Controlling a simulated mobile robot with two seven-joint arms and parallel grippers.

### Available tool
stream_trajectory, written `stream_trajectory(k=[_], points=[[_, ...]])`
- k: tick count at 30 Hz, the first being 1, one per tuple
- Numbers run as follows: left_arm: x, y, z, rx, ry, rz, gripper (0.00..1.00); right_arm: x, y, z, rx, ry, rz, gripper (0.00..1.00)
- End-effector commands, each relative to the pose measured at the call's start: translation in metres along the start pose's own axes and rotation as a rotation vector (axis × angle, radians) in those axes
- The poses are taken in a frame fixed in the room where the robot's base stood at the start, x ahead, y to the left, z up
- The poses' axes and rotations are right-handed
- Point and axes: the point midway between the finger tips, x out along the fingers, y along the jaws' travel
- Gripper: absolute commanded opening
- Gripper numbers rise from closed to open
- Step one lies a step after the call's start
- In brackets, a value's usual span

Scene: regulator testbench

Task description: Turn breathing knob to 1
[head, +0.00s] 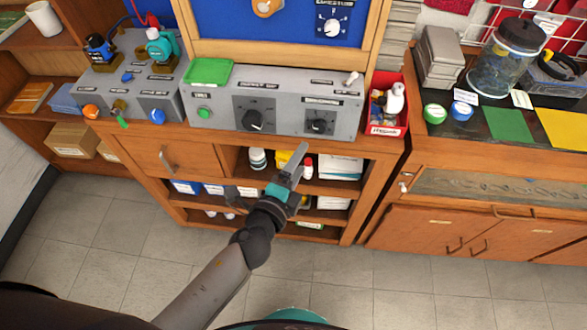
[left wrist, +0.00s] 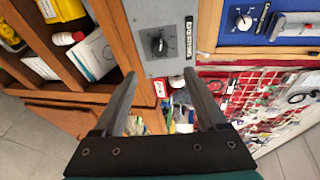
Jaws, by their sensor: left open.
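A grey control box (head: 285,96) sits on the wooden bench with two black knobs, a left knob (head: 253,120) and a right knob (head: 317,126). Their printed labels are too small to read, so I cannot tell which is the breathing knob. My left gripper (head: 297,160) is in front of and below the box, apart from both knobs. In the left wrist view, my left gripper (left wrist: 160,74) is open and empty, with one black knob (left wrist: 158,45) ahead between its fingers. The exact pointer settings are unclear. My right gripper is not in view.
A green tray (head: 208,72) lies on the box's left top, above a green button (head: 204,113). A red bin (head: 387,105) stands close on the right. A second grey box (head: 135,78) with coloured knobs is at left. Shelves with bottles lie below the bench.

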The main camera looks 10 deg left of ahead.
Motion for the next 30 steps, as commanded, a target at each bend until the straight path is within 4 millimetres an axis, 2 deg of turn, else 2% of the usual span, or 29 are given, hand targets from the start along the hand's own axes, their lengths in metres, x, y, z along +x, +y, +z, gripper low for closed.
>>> stream_trajectory(k=[3,9,26,29,30], points=[[-0.015,0.001,0.000,0.000,0.000,0.001,0.74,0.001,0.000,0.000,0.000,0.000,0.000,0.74],[-0.025,0.000,0.000,0.000,0.000,0.000,0.74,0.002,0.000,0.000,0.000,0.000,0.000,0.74],[-0.026,0.000,0.000,0.000,0.000,0.000,0.74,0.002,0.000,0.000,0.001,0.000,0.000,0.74],[-0.025,0.010,0.002,-0.017,-0.004,0.020,0.74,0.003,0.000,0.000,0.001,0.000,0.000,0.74],[-0.025,0.022,0.004,-0.037,-0.009,0.042,0.74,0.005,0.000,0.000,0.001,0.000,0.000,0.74]])
